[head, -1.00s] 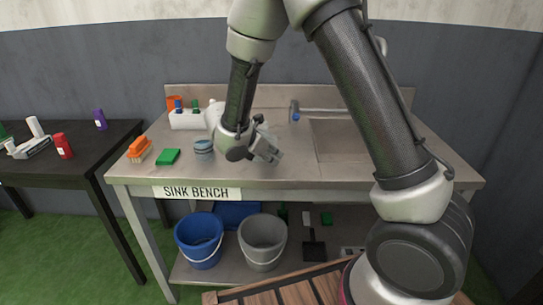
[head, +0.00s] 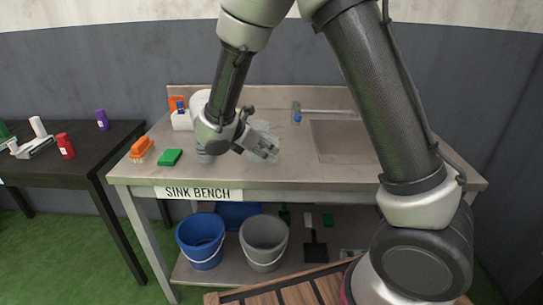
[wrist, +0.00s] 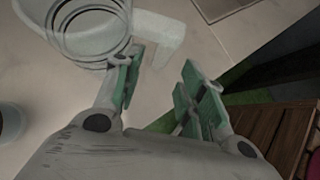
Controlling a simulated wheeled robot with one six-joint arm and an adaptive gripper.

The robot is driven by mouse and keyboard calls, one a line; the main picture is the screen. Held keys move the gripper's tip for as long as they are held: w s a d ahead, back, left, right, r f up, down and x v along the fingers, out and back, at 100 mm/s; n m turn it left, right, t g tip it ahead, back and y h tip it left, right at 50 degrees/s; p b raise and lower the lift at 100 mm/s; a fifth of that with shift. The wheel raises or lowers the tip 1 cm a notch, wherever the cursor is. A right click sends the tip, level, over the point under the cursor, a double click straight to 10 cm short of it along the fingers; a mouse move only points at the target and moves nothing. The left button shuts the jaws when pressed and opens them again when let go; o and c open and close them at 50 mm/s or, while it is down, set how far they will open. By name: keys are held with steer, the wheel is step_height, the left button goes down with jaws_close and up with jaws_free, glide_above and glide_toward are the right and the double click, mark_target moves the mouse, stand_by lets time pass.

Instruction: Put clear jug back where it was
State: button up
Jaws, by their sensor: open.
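The clear jug (head: 262,131) stands on the sink bench (head: 295,172), left of the sink basin, and is faint against the steel. In the wrist view the jug (wrist: 88,48) shows from above at the upper left, with ringed rims and a pale handle (wrist: 165,37) reaching right. My gripper (head: 266,150) is in front of the jug in the head view. In the wrist view my gripper (wrist: 160,88) is open, with a gap between its green-padded fingers. The left finger overlaps the jug's edge in the picture; I cannot tell whether they touch.
A sink basin (head: 340,141) and tap (head: 297,112) are to the right. A white caddy (head: 181,121), orange brush (head: 141,148) and green sponge (head: 169,157) are on the left. A grey-blue stack (head: 205,158) is partly behind my arm. Buckets stand below.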

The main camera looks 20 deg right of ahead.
steer(key=v, duration=0.6)
steer(key=s+d+r+m+g+y, duration=0.1)
steer(key=s+d+r+m+y, duration=0.1)
steer(key=s+d+r+m, duration=0.55)
steer(key=s+d+r+m+g+y, duration=0.25)
steer(key=d+m, duration=0.25)
steer(key=d, duration=0.5)
steer(key=s+d+r+m+t+y, duration=0.1)
steer(key=s+d+m+t, duration=0.1)
steer(key=s+m, duration=0.3)
steer(key=s+d+r+m+t+y, duration=0.1)
steer(key=s+d+r+m+y, duration=0.1)
steer(key=s+m, duration=0.4)
steer(key=shift+s+d+t, duration=0.35)
steer(key=shift+s, duration=1.5)
